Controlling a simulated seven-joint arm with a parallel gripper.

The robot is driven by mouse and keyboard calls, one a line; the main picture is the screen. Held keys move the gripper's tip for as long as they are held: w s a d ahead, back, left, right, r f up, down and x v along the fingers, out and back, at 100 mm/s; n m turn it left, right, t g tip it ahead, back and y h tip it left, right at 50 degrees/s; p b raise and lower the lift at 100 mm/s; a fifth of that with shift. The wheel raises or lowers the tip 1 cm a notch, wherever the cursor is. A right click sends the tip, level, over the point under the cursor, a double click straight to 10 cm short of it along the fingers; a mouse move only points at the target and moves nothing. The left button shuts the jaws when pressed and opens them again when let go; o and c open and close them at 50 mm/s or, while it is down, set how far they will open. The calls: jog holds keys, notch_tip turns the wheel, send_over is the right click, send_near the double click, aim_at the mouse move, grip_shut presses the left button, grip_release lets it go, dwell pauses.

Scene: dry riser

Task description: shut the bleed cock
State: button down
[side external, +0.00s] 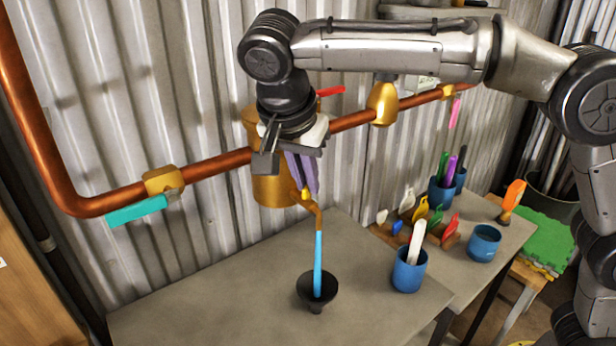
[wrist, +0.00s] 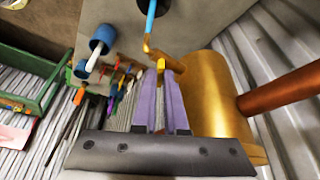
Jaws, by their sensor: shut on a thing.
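The bleed cock (side external: 306,196) is a small brass fitting with a bent spout low on the brass vessel (side external: 270,190). In the wrist view the cock (wrist: 150,48) is just beyond my fingertips. My gripper (side external: 304,188) points down at it, its purple fingers beside the vessel. In the wrist view my gripper (wrist: 161,75) is shut on the cock's narrow brass lever (wrist: 160,66). A straight light-blue column (side external: 319,262), apparently water, runs from the spout into a black funnel (side external: 317,288). The lever's exact angle is hard to tell.
A copper pipe (side external: 218,165) runs along the corrugated wall, with a teal-handled valve (side external: 138,211) on the left and a red lever (side external: 331,91) behind my wrist. Blue cups (side external: 409,270) and coloured tools stand at right. The front left of the grey table (side external: 215,305) is clear.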

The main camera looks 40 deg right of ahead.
jog(key=shift+w+a+m+g+h, duration=0.15)
jog(key=shift+m+g, duration=0.25)
jog(key=shift+m, duration=0.7)
jog(key=shift+w+d+m+g+h, duration=0.15)
jog(key=shift+m+g, duration=0.25)
jog(key=shift+m, duration=0.7)
jog(key=shift+s+a, duration=0.1)
jog(key=c, duration=1)
grip_release()
jog(key=shift+o, duration=0.2)
